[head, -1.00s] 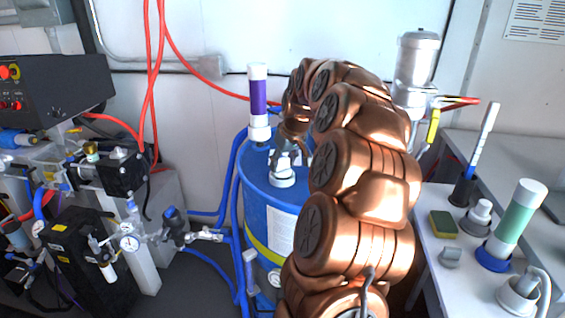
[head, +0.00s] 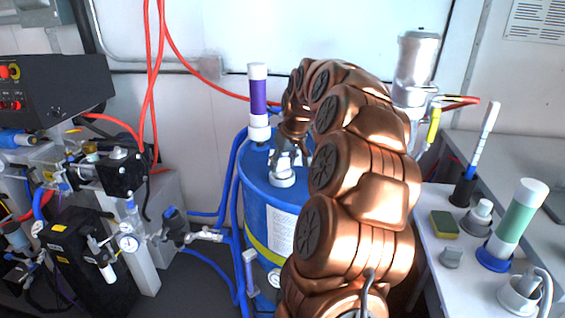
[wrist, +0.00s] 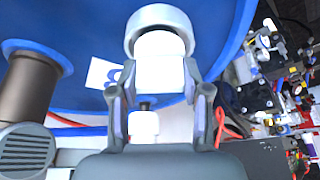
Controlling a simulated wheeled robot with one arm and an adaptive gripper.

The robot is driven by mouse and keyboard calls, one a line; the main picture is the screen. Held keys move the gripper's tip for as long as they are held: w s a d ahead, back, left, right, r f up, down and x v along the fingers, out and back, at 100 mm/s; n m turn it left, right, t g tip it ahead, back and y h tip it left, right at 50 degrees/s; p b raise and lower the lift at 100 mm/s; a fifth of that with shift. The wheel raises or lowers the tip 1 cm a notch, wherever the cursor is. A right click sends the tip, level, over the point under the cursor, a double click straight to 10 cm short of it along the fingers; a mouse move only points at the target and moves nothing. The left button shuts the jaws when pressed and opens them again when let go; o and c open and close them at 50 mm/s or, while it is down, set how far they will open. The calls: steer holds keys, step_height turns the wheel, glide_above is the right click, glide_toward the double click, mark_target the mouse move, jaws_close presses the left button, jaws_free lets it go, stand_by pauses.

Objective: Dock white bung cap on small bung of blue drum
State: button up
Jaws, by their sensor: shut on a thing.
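The blue drum (head: 262,215) stands upright in the middle of the head view, with a white label and a yellow band. A pale ring-shaped collar, the small bung (head: 282,181), is on its top; it also shows in the wrist view (wrist: 131,38). My gripper (head: 284,168) is over this collar, fingers pointing down. In the wrist view, my gripper (wrist: 163,92) is shut on the white bung cap (wrist: 160,65). The cap's far end overlaps the collar's opening and looks lined up with it. How deep it sits is hidden.
A purple tube with white ends (head: 258,105) stands on the drum's back left. Blue hoses and a pipe assembly (head: 130,240) lie left. A side table (head: 430,275) at right holds a green tube (head: 515,215), a sponge (head: 444,224) and small fittings.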

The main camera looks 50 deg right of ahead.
steer(key=shift+f+b, duration=0.3)
steer(key=shift+f, duration=0.2)
steer(key=o, duration=0.9)
steer(key=shift+c, duration=0.2)
steer(key=shift+r, duration=0.15)
steer(key=p+v, duration=0.1)
steer(key=v, duration=0.9)
steer(key=shift+s+r, duration=0.25)
steer(key=shift+r, duration=0.05)
stand_by(0.4)
